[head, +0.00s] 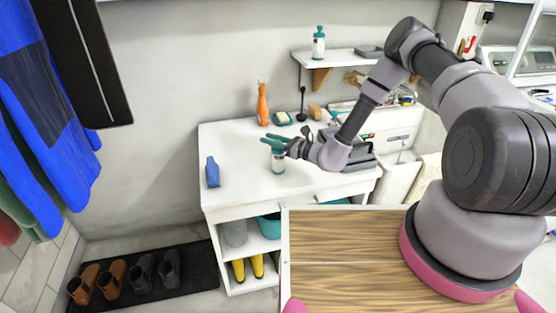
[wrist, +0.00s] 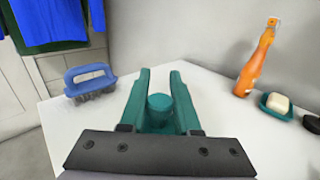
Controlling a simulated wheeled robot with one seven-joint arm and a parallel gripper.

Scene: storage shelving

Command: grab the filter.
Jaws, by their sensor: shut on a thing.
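My gripper (head: 268,142) is over the white worktop, and its teal fingers (wrist: 160,88) are closed around a small cylinder. In the wrist view the cylinder's round teal top (wrist: 160,102) sits between the two fingers. In the head view the same cylinder, which appears to be the filter (head: 278,163), has a white and teal body standing upright below the fingers. Its base is at or very near the worktop; I cannot tell if it touches. The fingers hide part of its upper end.
A blue brush (head: 212,172) stands left on the worktop (head: 240,190). Shoes (head: 112,279) lie on a floor mat.

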